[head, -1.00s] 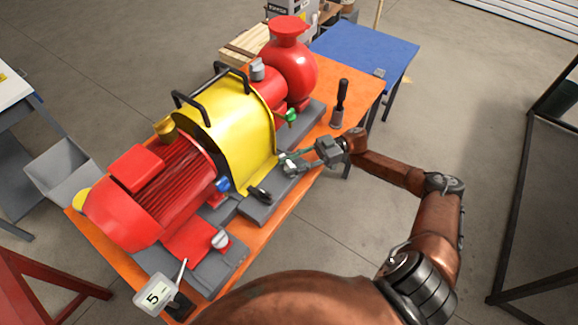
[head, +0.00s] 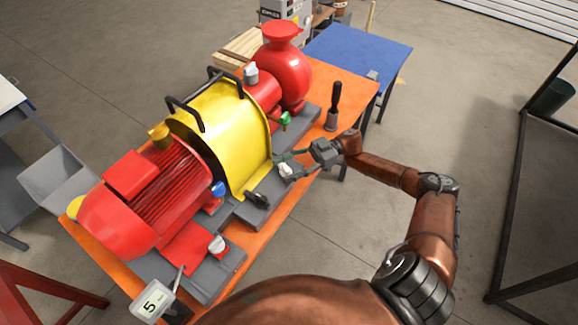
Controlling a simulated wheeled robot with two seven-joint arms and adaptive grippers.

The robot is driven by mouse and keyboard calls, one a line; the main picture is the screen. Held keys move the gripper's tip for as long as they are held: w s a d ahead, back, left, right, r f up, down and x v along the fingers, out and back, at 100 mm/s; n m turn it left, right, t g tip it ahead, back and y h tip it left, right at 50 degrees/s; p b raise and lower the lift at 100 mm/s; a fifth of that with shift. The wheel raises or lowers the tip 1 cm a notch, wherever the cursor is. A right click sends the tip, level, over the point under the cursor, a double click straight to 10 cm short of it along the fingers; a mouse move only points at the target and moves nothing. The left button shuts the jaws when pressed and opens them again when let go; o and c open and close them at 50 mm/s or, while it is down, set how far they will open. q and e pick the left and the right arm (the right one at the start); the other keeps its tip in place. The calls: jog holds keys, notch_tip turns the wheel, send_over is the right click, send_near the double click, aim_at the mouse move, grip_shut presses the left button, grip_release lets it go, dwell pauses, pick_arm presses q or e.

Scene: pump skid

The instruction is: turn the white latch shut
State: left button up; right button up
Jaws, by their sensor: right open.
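The white latch (head: 285,170) is a small pale piece on the grey base at the right foot of the yellow guard (head: 232,125). My right gripper (head: 286,166) reaches in from the right, its fingers spread on either side of the latch. Whether a finger touches the latch is too small to tell. A dark latch (head: 257,199) sits nearer along the same edge of the guard. My left gripper is out of view.
A red motor (head: 150,195) and a red pump (head: 283,75) flank the guard on an orange table (head: 292,205). A black-handled tool (head: 335,105) stands upright at the table's right. A blue table (head: 365,55) is behind.

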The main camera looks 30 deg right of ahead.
jog(key=d, duration=0.4)
jog(key=s+d, duration=0.1)
jog(key=d, duration=0.7)
jog(key=shift+s, duration=0.2)
jog(key=shift+c, duration=0.4)
